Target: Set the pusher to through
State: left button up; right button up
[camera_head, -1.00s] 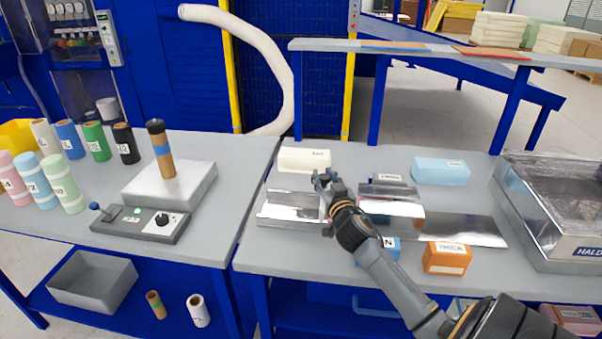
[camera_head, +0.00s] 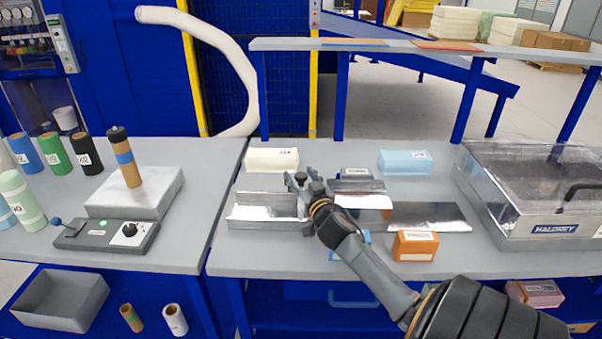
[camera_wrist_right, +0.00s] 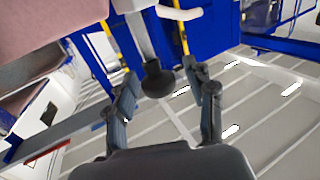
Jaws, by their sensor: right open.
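My right gripper (camera_head: 304,182) is at the right end of a shiny metal trough (camera_head: 265,211) on the right-hand table. In the right wrist view its two fingers (camera_wrist_right: 164,98) are open, one on each side of a dark knob (camera_wrist_right: 158,80) on a grey rod. The knob looks like the pusher's handle; it also shows as a small dark cap (camera_head: 301,176) between the fingers in the head view. I cannot tell whether a finger touches it. The pusher's body and its setting are hidden or too small to tell. My left gripper is out of view.
Shiny metal plates (camera_head: 430,216) lie right of the trough. A cream block (camera_head: 271,160), a light blue block (camera_head: 405,162) and an orange box (camera_head: 415,246) stand nearby. A clear-lidded metal case (camera_head: 530,215) fills the right end. A shelf (camera_head: 400,46) spans above the back edge.

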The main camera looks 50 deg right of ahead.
jog(key=shift+s, duration=0.1)
jog(key=v, duration=1.2)
